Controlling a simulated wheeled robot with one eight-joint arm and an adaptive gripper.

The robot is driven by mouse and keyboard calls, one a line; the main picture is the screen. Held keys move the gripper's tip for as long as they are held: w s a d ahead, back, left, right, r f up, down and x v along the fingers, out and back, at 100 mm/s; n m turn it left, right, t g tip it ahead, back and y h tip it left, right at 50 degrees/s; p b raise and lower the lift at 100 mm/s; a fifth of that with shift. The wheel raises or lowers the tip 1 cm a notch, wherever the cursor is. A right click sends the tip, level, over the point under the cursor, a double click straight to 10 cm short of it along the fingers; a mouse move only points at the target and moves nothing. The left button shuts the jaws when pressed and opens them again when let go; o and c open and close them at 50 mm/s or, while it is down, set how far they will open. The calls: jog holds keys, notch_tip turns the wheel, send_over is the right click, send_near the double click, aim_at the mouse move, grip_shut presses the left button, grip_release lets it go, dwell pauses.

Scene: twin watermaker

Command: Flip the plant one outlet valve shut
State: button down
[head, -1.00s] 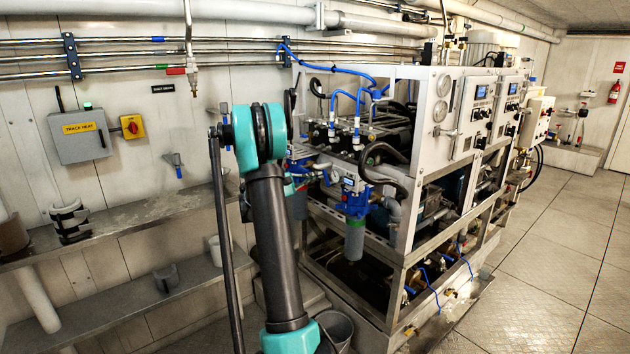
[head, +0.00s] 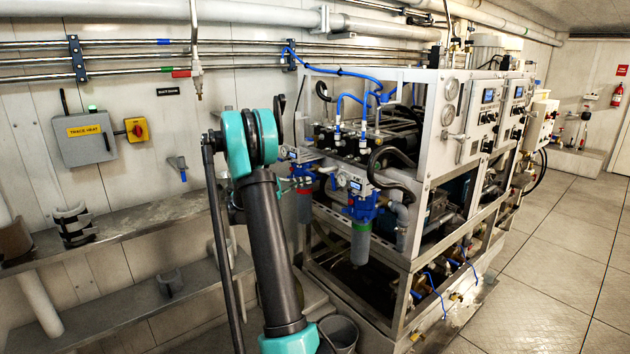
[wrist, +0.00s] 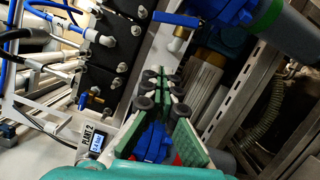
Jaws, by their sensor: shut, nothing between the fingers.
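In the wrist view a blue lever handle (wrist: 176,19) lies nearly level over a pale pipe fitting, beyond my fingertips and apart from them. I cannot read a label that marks it as the plant one outlet valve. My gripper (wrist: 165,82) is shut and empty, its dark rollers and green pads pointing up the picture along a light frame rail. A "PLANT 2" label (wrist: 93,138) with a small lit display sits left of the fingers. In the head view my arm's teal elbow and dark link hide part of the rack's left end, and my gripper is not clear there.
The watermaker rack (head: 408,262) holds blue-topped filter housings (head: 361,225), blue hoses (head: 337,105) and gauges. A wall shelf (head: 140,222) and a grey "TRACE HEAT" box (head: 84,139) are on the left. A bucket (head: 340,333) stands near my arm. Floor at right is clear.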

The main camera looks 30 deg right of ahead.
jog(key=shift+w+a+f, duration=0.1)
jog(key=shift+w+a, duration=0.1)
jog(key=shift+a, duration=1.05)
jog(key=shift+w+a+f, duration=0.1)
jog(key=shift+w+a, duration=0.05)
jog(key=shift+a, duration=1.05)
jog(key=shift+s, duration=0.1)
